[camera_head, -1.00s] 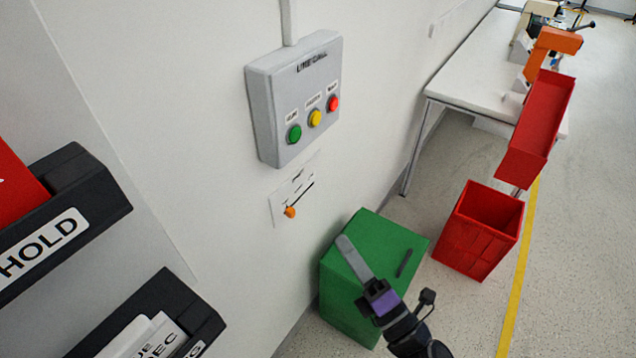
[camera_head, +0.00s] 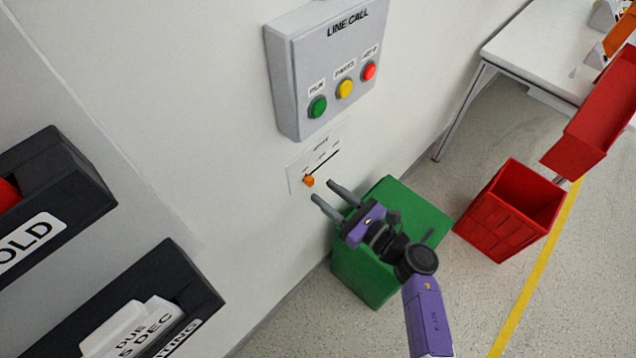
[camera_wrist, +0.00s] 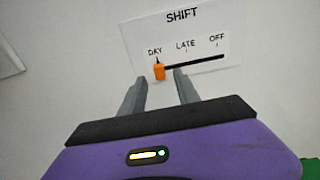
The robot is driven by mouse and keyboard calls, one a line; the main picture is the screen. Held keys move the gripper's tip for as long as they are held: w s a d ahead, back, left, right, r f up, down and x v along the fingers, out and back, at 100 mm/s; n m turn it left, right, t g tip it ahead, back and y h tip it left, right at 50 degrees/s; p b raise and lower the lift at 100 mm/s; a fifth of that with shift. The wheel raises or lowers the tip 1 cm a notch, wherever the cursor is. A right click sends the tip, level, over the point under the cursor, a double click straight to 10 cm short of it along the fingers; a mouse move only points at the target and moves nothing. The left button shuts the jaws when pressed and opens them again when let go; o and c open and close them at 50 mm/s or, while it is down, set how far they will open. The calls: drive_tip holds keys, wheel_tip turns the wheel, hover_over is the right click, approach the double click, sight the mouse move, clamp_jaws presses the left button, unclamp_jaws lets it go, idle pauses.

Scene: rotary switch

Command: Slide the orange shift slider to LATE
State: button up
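The orange shift slider (camera_head: 309,181) sits at the left end of its dark slot on a white wall panel (camera_head: 327,146) under the LINE CALL box. In the wrist view the slider (camera_wrist: 159,72) is under the DAY mark, with LATE at the middle and OFF at the right of the panel (camera_wrist: 205,45). My gripper (camera_head: 323,191) is open in front of the panel, a little below the slider in the head view. In the wrist view its two fingers (camera_wrist: 157,80) point at the wall, with the slider appearing between their tips. I see no clear contact.
The grey LINE CALL box (camera_head: 300,60) with green, yellow and red buttons juts from the wall above. A green box (camera_head: 410,205) stands below my gripper. A red bin (camera_head: 510,210) is at the right. Black wall trays (camera_head: 170,290) are at the left.

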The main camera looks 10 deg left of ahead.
sight(312, 183)
drive_tip(key=shift+x, duration=1.85)
clamp_jaws()
